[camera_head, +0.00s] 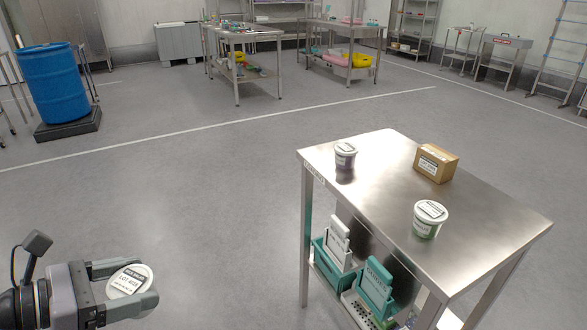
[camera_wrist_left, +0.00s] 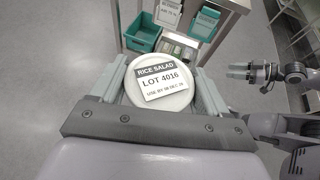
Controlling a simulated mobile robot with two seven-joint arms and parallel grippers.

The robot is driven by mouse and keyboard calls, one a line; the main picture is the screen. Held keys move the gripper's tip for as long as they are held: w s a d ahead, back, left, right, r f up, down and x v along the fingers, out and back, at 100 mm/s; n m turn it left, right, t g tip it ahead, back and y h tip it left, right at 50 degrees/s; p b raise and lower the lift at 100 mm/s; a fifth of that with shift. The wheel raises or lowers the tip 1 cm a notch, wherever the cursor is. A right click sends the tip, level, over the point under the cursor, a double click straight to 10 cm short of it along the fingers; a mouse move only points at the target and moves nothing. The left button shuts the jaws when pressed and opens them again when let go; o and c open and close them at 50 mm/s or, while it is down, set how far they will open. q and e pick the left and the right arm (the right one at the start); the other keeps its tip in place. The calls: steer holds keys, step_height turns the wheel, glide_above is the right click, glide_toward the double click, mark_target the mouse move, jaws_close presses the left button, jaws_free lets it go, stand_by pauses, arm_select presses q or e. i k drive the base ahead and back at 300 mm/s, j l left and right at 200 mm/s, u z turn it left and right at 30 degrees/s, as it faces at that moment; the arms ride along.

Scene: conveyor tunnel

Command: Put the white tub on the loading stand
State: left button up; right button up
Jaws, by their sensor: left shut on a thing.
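The white tub (camera_head: 130,282) has a round lid with a label; in the left wrist view (camera_wrist_left: 160,84) it reads RICE SALAD, LOT 4016. My left gripper (camera_head: 133,285) is shut on it, one finger on each side, at the lower left of the head view, to the left of a steel stand (camera_head: 387,150). The tub is held in the air, apart from the stand. My right gripper (camera_wrist_left: 239,71) shows only in the left wrist view, at the right, with its fingers apart and nothing between them.
On the stand's top are a dark-labelled tub (camera_head: 345,156), a cardboard box (camera_head: 436,163) and a green-and-white tub (camera_head: 430,219). Bare steel lies between them. A blue drum (camera_head: 55,83) stands far left. The floor between is clear.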

mark_target(380, 193)
steer(key=k+z, duration=0.15)
steer(key=z, duration=0.9)
steer(key=i+j+z, duration=0.35)
steer(key=j, duration=0.2)
steer(key=i, duration=0.05)
